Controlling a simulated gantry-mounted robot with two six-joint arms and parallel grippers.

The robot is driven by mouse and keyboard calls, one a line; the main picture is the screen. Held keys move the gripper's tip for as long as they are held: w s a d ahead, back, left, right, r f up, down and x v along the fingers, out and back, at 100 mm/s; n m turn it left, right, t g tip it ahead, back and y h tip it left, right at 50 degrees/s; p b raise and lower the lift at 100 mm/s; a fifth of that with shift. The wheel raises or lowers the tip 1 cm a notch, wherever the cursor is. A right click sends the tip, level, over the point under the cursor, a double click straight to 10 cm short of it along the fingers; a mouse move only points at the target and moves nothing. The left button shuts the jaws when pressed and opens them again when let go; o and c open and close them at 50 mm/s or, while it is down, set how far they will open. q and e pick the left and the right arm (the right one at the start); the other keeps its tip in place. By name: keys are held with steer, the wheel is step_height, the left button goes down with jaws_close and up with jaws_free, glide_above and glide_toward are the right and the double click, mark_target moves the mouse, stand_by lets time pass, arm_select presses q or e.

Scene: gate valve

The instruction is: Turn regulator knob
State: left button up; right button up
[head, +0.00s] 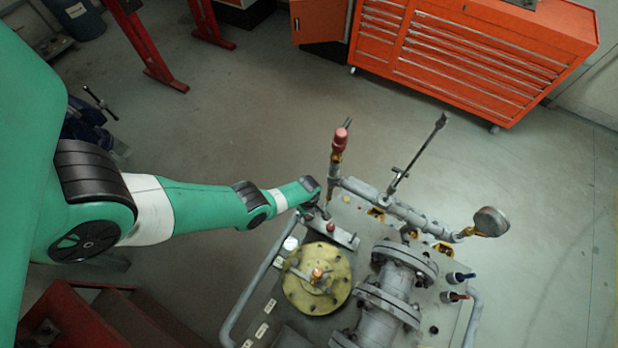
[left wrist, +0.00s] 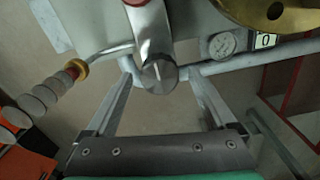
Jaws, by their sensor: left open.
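My left gripper (head: 322,212) is at the upper left corner of the valve rig in the head view. In the left wrist view the gripper (left wrist: 161,84) is open, with a finger on each side of a rounded grey knob-like part (left wrist: 158,76). I cannot tell whether the fingers touch it. A reddish handle with a brass collar (head: 340,138) stands beyond the gripper in the head view; a similar stacked handle (left wrist: 42,98) shows at left in the wrist view. I cannot tell for certain which part is the regulator knob. My right gripper is out of view.
A yellow round flange (head: 327,288) and grey flanged pipework (head: 385,290) sit on the rig. A rail (head: 250,288) runs along its left side. A dial gauge (head: 491,221) is at right. An orange tool cabinet (head: 470,60) stands behind, with clear floor between.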

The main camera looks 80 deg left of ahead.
arm_select(q)
steer(key=shift+f, duration=0.15)
steer(key=shift+c, duration=0.2)
steer(key=c, duration=1.3)
